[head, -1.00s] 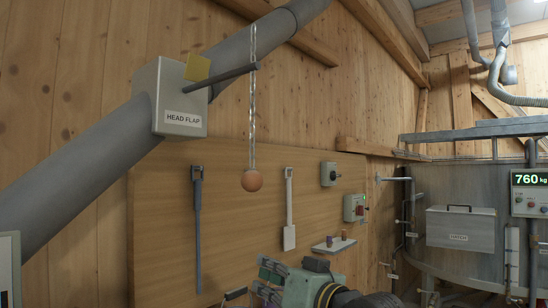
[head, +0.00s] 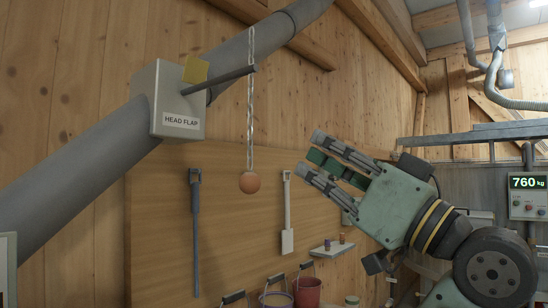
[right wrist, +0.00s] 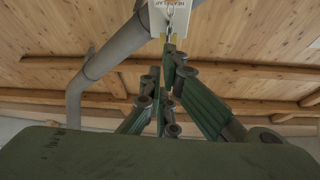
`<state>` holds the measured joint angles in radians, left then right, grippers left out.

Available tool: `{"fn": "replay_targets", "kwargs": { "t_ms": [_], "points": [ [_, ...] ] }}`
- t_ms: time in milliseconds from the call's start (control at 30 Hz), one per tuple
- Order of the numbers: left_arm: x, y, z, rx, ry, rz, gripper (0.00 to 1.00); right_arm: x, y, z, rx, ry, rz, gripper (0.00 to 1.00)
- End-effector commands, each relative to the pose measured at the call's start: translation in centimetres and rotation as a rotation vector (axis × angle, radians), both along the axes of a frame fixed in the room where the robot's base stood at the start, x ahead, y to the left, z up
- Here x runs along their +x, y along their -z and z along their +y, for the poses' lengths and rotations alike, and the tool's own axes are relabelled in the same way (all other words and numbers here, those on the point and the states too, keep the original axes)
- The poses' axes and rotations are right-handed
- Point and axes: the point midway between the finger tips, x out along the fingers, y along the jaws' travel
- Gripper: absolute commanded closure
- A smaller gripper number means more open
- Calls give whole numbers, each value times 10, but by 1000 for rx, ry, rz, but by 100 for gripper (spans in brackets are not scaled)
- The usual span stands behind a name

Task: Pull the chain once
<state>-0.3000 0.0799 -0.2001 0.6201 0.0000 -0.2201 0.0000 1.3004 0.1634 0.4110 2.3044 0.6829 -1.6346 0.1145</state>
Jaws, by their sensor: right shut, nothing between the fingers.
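In the right wrist view, the fingers (right wrist: 168,78) point up toward the box (right wrist: 184,22) and part of the chain (right wrist: 170,18); the ball cannot be made out. My left gripper is not in view.
A wooden board behind carries a dark tool (head: 196,235) and a white-bladed tool (head: 287,240). A small shelf (head: 331,247) and several buckets (head: 306,291) are below. A grey pipe (head: 75,175) crosses at left.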

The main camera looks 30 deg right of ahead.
Motion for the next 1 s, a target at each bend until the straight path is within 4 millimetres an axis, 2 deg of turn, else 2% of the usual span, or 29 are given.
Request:
{"fn": "replay_targets", "kwargs": {
  "t_ms": [233,600,700,800,1000],
  "points": [
    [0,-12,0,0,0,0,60,19,-13,7,2,-5,3,100],
    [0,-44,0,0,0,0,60,85,-52,30,1,-5,4,100],
    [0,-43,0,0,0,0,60,87,-32,32,3,-3,5,100],
    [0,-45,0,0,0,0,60,88,-21,34,2,-3,4,100],
    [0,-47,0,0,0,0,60,88,-9,35,1,-1,2,100]
  ]
}}
